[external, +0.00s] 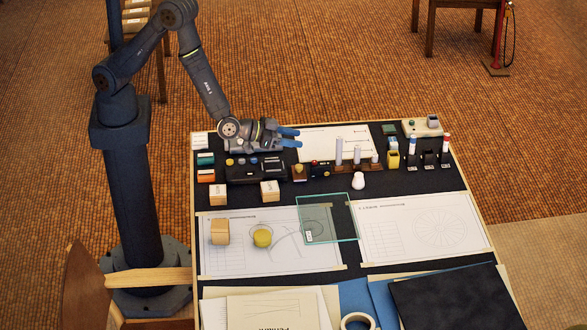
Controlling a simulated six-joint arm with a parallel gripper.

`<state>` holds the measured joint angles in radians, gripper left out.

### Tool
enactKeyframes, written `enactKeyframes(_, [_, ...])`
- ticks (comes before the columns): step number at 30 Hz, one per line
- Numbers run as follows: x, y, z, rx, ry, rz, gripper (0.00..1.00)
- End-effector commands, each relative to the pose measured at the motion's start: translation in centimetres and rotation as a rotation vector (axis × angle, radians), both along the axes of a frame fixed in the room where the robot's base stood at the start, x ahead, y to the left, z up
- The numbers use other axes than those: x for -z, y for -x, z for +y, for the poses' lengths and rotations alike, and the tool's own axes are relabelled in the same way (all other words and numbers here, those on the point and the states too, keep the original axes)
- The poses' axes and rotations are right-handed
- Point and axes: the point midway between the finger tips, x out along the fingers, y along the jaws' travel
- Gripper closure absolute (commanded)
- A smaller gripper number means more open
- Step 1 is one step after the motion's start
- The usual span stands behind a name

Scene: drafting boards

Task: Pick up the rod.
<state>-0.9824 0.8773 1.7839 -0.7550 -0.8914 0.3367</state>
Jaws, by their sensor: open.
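My gripper (291,137) has blue fingertips and points to the right above the back of the drafting board (276,189). It is open, with nothing seen between its fingers. Several slim upright pieces stand to its right; I cannot tell for sure which one is the rod. The tallest is a pale grey cylinder (338,151) on a small brown base. Two shorter pale cylinders, one in the middle (357,154) and one at the right (374,158), stand beside it. The gripper is apart from all of them.
A white bulb-shaped piece (358,181) stands before the cylinders. Upright markers (412,147) stand at right. The right drawing sheet (430,240) is clear.

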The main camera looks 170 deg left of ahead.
Motion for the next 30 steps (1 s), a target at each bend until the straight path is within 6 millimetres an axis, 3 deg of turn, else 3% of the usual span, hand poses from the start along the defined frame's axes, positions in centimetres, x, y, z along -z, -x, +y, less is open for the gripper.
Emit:
enactKeyframes(12, [2.6,0.0,8.3,0.003,0.000,0.001,0.55])
enactKeyframes(20, [3.2,0.0,10.3,0.003,0.000,0.001,0.55])
enactKeyframes(30, [4.3,0.4,14.5,0.003,0.001,0.001,0.55])
